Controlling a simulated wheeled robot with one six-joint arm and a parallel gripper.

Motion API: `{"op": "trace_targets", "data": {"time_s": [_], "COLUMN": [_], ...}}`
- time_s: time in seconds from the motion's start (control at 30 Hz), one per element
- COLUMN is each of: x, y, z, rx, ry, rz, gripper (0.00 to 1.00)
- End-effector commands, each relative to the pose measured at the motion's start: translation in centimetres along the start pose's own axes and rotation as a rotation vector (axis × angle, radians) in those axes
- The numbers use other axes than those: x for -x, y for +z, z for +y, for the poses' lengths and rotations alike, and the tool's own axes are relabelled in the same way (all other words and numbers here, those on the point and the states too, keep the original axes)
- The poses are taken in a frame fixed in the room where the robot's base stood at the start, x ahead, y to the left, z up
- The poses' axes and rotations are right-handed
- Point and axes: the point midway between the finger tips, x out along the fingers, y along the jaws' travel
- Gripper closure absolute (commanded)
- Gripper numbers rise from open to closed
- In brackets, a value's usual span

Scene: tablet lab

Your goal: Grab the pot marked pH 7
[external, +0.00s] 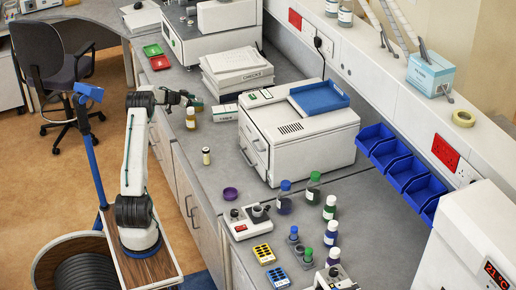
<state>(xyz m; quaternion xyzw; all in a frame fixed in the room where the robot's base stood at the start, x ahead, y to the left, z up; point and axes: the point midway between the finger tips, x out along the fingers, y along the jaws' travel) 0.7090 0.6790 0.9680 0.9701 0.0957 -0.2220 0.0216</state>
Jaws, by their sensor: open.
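No label reading pH 7 is legible, so I cannot tell which container is that pot. A small amber pot (190,119) stands near the bench's front edge, with a small dark-topped vial (206,156) nearer the camera. Several bottles stand farther right: a blue-capped one (284,204), a green-capped one (313,194) and white-capped ones, such as this bottle (329,211). My gripper (188,99) is open, small in the picture, and appears just above the amber pot in this view. Whether it touches anything is unclear.
A large white machine (296,138) with a blue tray (320,97) on top stands mid-bench. A purple dish (231,194) and a small white instrument (249,218) stand near the front edge. Blue bins (408,174) line the back. Bench around the vial is clear.

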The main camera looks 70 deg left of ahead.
Motion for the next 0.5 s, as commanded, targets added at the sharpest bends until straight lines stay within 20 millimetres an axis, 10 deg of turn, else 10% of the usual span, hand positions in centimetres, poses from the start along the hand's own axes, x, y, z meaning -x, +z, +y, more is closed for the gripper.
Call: {"op": "trace_targets", "data": {"time_s": [0.5], "x": [-4.4], "y": [0.3], "z": [-0.2], "rx": [0.000], "ry": [-0.001], "rz": [0.000], "gripper": [0.27]}}
